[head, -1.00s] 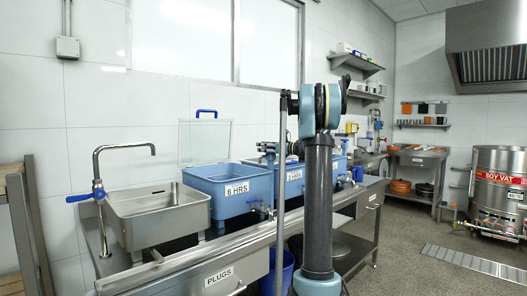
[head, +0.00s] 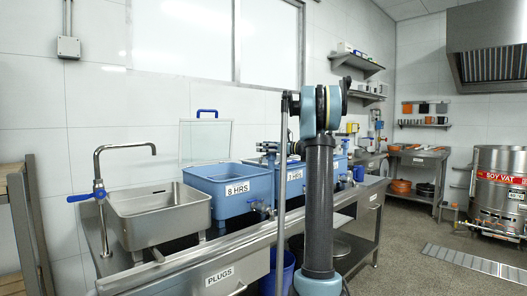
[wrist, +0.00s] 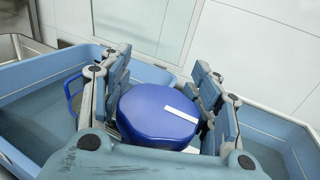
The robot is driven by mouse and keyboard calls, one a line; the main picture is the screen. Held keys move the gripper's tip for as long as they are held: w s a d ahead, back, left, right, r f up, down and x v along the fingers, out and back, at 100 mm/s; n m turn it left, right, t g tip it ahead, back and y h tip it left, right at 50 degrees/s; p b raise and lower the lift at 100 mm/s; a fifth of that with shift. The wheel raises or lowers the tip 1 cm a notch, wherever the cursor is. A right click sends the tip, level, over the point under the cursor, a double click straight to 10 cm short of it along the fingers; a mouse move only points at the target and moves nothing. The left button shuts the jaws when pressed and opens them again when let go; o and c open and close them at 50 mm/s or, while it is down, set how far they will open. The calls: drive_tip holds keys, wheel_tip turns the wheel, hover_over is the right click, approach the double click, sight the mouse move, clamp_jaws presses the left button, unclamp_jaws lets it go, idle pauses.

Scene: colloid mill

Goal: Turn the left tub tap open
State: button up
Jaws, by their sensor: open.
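The left blue tub (head: 219,204), labelled 8 HRS, stands right of the steel sink; it also shows at the left in the wrist view (wrist: 28,97). Its tap (head: 259,208) is at the lower right of the tub's front; the lever's position is too small to tell. My gripper (head: 267,150) is above the tubs, partly hidden by my arm. In the wrist view my gripper (wrist: 168,92) is open, its fingers spread either side of a blue round piece (wrist: 155,112) with a white stripe. I cannot tell what this piece is or whether the fingers touch it.
A second blue tub (head: 293,186) stands to the right. A sink (head: 160,218) with a tall faucet (head: 98,190) is at the left. A clear lid (head: 206,143) stands behind the left tub. The counter's front edge (head: 225,254) runs below; a blue bin (head: 279,272) is underneath.

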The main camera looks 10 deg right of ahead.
drive_tip(key=v, duration=1.1)
drive_tip(key=shift+s+d, duration=0.2)
drive_tip(key=shift+d, duration=0.15)
drive_tip(key=shift+f, duration=0.1)
